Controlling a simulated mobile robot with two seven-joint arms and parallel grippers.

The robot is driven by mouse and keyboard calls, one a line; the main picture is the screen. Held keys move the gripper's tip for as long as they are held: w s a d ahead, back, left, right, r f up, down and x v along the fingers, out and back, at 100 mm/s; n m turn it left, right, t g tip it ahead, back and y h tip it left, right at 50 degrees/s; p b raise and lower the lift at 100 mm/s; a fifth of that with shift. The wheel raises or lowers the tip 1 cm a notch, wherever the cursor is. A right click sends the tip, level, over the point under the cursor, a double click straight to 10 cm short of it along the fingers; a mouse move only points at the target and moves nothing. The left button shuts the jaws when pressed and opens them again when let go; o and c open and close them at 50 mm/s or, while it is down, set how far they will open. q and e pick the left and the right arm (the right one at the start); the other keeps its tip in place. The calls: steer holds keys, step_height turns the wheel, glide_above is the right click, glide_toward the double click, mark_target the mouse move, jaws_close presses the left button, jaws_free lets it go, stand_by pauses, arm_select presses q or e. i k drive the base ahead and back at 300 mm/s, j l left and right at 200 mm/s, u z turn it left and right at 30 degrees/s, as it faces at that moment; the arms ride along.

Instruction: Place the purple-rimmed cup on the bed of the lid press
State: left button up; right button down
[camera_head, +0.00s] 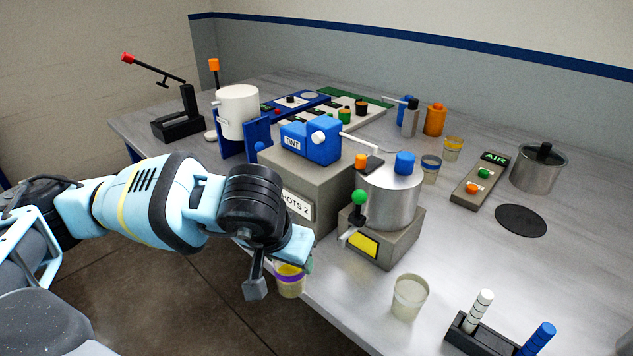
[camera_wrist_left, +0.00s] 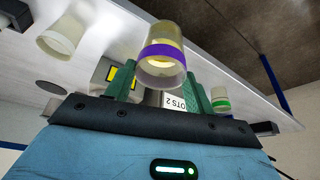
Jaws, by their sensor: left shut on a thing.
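The purple-rimmed cup (camera_head: 290,284) is translucent, with a purple band and something yellowish inside. My left gripper (camera_head: 284,272) is shut on it and holds it in front of the table's front edge, partly hidden by the wrist. In the left wrist view the cup (camera_wrist_left: 162,66) sits between the green fingers (camera_wrist_left: 160,84). What looks like the lid press (camera_head: 178,127), a black base with a post and a red-tipped lever raised to the left, stands at the table's far left. Its bed is too small to make out clearly. My right gripper is not in view.
The TINT machine (camera_head: 313,142) on its grey block and the metal pot (camera_head: 389,196) on its stand are beside my left arm. A plain cup (camera_head: 409,298) stands near the front edge, left of a black rack (camera_head: 480,338). A white container (camera_head: 238,110) stands right of the press.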

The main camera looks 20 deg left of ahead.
mark_target(173, 121)
steer(key=i+j+z, duration=0.25)
steer(key=j, duration=0.7)
steer(key=j+z, duration=0.25)
steer(key=j, duration=0.65)
steer(key=k, duration=0.05)
